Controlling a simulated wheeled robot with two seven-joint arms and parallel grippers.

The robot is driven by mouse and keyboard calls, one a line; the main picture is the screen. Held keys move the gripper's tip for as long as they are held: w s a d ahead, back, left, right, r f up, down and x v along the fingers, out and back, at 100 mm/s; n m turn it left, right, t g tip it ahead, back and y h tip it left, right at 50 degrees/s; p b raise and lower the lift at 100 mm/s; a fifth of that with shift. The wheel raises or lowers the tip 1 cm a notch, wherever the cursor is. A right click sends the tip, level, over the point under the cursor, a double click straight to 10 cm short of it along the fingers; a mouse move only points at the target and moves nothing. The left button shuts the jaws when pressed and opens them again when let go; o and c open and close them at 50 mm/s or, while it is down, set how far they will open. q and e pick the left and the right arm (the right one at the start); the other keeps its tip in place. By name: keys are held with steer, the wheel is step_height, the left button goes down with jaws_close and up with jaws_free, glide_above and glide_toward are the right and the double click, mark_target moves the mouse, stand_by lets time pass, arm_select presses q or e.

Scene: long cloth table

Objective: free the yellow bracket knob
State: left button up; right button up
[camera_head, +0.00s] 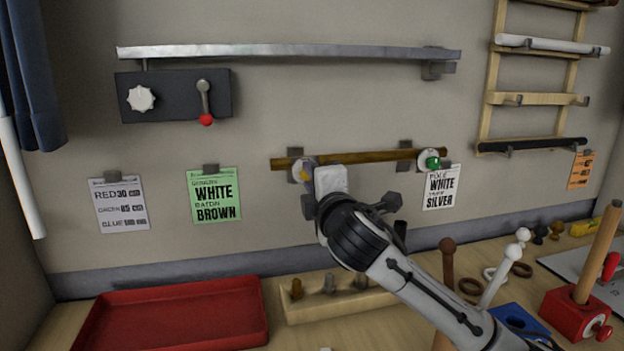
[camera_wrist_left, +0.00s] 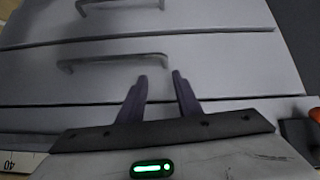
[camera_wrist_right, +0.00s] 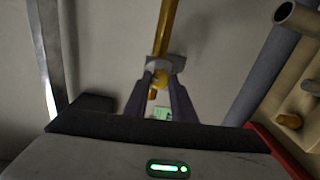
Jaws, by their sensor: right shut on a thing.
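A brown rod (camera_head: 375,157) lies across two wall brackets. The right bracket has a round pale plate with a green knob (camera_head: 433,163). The left bracket (camera_head: 298,166) is partly hidden by my right gripper (camera_head: 304,173). My left gripper (camera_wrist_left: 160,76) shows only in the left wrist view, open and empty before grey drawers with handles.
A silver rail (camera_head: 290,51) and a dark panel with white dial and red-tipped lever (camera_head: 175,95) are above left. A red tray (camera_head: 175,315), a wooden block with pegs (camera_head: 325,295) and several stands are on the table. A wooden ladder rack (camera_head: 488,90) is at right.

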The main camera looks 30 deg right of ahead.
steer(key=o, duration=1.1)
steer(key=shift+c, duration=0.2)
steer(key=b+v, duration=0.1)
steer(key=v, duration=0.9)
steer(key=shift+s, duration=0.2)
